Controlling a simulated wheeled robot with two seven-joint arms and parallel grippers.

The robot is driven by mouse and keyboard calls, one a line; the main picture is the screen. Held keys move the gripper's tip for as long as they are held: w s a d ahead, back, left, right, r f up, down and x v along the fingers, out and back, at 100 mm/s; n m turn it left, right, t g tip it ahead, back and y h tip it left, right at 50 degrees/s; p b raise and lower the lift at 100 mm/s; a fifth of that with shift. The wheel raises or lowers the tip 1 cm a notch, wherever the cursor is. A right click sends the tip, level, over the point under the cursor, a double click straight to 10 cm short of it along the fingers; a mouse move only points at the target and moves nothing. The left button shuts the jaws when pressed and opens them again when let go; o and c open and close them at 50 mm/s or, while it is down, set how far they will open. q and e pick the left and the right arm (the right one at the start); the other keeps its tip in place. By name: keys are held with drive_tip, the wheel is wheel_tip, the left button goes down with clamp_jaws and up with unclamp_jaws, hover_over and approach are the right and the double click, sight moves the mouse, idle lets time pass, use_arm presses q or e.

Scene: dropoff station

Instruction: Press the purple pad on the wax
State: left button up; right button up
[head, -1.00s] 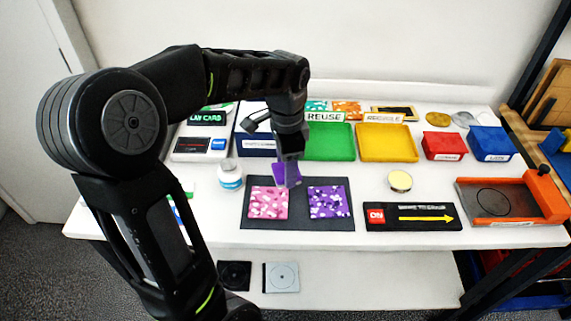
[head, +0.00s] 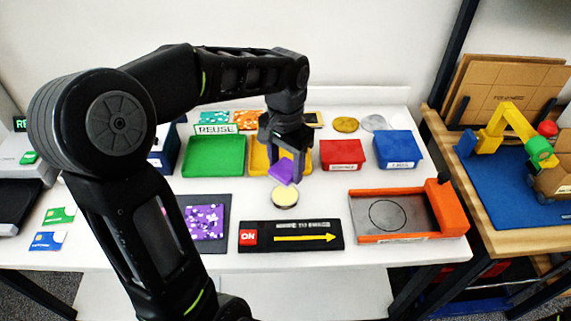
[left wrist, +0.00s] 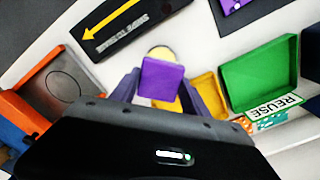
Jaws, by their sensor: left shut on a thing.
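My left gripper (head: 288,164) is shut on the purple pad (head: 281,174), a small flat square. The pad is tilted and just above and behind the wax in the head view. The wax (head: 285,198) is a round pale-cream disc in a low tin on the white table. In the left wrist view the pad (left wrist: 161,80) sits between the fingers and covers part of the wax tin (left wrist: 161,53). I cannot tell whether pad and wax touch; a small gap seems to show in the head view. My right gripper is not in view.
An orange-framed plate (head: 405,218) is to the right. A purple-patterned square (head: 204,222) is left. Green (head: 215,157), yellow (head: 258,155), red (head: 342,155) and blue (head: 398,150) containers stand behind.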

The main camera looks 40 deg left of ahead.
use_arm(q)
drive_tip(key=shift+s+a, duration=0.15)
drive_tip(key=shift+s, duration=0.05)
drive_tip(key=shift+w, duration=0.2)
drive_tip(key=shift+s+f, duration=0.1)
drive_tip(key=shift+f, duration=0.15)
drive_tip(key=b, duration=0.5)
hover_over(285, 195)
wheel_tip(285, 195, down, 5)
drive_tip(key=shift+f, duration=0.25)
drive_tip(key=shift+f, duration=0.55)
idle(1.7)
drive_tip(key=shift+r, duration=0.1)
wheel_tip(285, 195, up, 7)
drive_tip(key=p, duration=0.5)
